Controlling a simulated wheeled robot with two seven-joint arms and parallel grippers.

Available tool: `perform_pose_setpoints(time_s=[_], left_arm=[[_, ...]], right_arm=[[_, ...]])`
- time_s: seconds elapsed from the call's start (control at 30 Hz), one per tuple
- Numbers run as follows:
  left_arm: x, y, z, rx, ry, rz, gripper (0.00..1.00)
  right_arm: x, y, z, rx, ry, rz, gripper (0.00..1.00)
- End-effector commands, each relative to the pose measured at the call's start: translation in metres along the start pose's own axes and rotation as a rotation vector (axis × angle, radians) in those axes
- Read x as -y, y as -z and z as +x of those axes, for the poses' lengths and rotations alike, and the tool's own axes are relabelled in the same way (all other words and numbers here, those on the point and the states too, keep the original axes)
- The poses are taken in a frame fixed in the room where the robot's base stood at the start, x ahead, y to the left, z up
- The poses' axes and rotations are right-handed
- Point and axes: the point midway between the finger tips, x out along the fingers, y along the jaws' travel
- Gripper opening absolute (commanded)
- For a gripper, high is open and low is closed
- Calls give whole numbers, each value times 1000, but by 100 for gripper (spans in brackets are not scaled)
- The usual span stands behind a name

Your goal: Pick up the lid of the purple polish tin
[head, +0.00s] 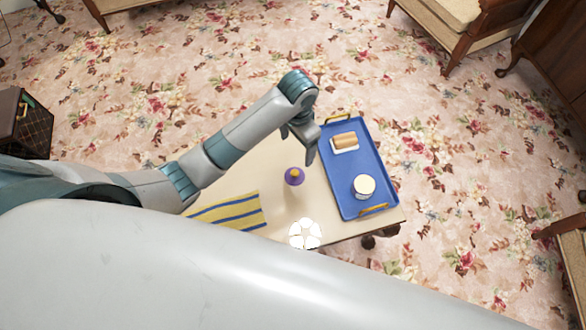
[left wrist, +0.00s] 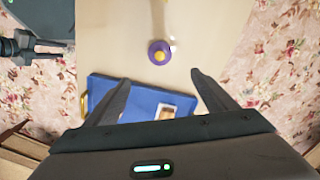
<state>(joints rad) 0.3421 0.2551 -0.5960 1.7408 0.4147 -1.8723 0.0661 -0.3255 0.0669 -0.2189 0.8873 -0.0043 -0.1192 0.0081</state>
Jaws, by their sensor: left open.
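The purple polish tin (head: 294,176) stands on the cream table, with a yellow piece on top. It also shows in the left wrist view (left wrist: 161,51), seen from above. I cannot tell the lid's edge from the tin's body. My left gripper (head: 308,150) is open and empty, above the table on the tray side of the tin. In the left wrist view its fingers (left wrist: 162,88) are spread, with the tin beyond the fingertips and not between them. A dark gripper, seemingly my right one (left wrist: 50,48), shows at the upper left; its opening is unclear.
A blue tray (head: 345,190) holds a brown-topped block (head: 344,141) and a white round tin (head: 364,186). A yellow-and-blue striped cloth (head: 232,212) and a white lobed object (head: 304,234) lie on the table (head: 268,185). Bare tabletop surrounds the purple tin.

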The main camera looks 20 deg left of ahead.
Motion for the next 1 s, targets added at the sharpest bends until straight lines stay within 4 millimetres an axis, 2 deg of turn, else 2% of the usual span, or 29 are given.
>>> perform_pose_setpoints(time_s=[0.27,0.47,1.0], left_arm=[[0,0,1,0,0,0,78],[0,0,15,2,-1,0,78],[0,-1,105,2,-1,-1,78]], right_arm=[[0,0,0,0,0,0,34],[0,-2,0,4,0,0,34],[-1,-9,-2,21,-1,0,34]])
